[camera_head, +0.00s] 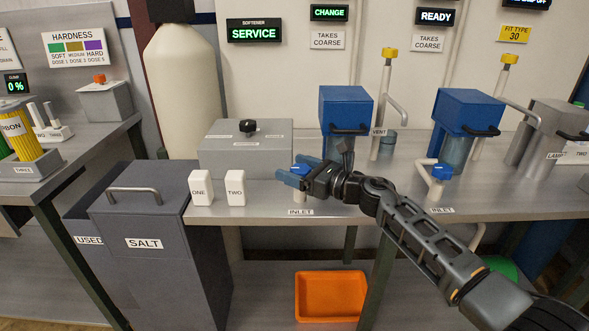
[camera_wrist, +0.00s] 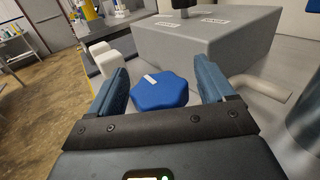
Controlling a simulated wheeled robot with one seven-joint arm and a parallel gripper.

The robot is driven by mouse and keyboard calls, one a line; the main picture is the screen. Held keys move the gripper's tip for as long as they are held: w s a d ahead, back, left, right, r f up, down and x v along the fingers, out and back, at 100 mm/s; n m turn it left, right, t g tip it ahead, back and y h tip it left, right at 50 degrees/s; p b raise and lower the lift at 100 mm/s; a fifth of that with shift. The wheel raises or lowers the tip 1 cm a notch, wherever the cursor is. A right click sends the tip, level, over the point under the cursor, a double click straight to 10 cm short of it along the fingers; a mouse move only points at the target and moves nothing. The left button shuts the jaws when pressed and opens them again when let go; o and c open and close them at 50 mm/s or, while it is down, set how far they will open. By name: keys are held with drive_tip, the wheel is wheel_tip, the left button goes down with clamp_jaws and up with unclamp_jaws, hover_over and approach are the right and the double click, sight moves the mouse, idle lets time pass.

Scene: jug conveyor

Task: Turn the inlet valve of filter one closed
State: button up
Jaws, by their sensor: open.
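The inlet valve of filter one shows in the wrist view as a blue lobed knob (camera_wrist: 159,92) with a white pointer mark on its top. My gripper (camera_wrist: 162,75) is open, with one blue finger on each side of the knob and visible gaps to it. In the head view my gripper (camera_head: 293,174) is over the left INLET label (camera_head: 300,212) and hides the knob; a bit of the white valve body (camera_head: 299,196) shows below. Filter one (camera_head: 346,107), with a blue head, stands behind, under a CHANGE display (camera_head: 329,13).
A second blue inlet knob (camera_head: 441,171) stands to the right, by another blue filter head (camera_head: 467,111). White blocks ONE (camera_head: 201,188) and TWO (camera_head: 235,188) stand left of my gripper. A grey box (camera_head: 246,155) is behind. An orange tray (camera_head: 331,296) lies below.

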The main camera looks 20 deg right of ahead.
drive_tip(key=shift+w+a, duration=0.2)
drive_tip(key=shift+c, duration=0.5)
drive_tip(key=c, duration=0.9)
drive_tip(key=shift+o, duration=0.2)
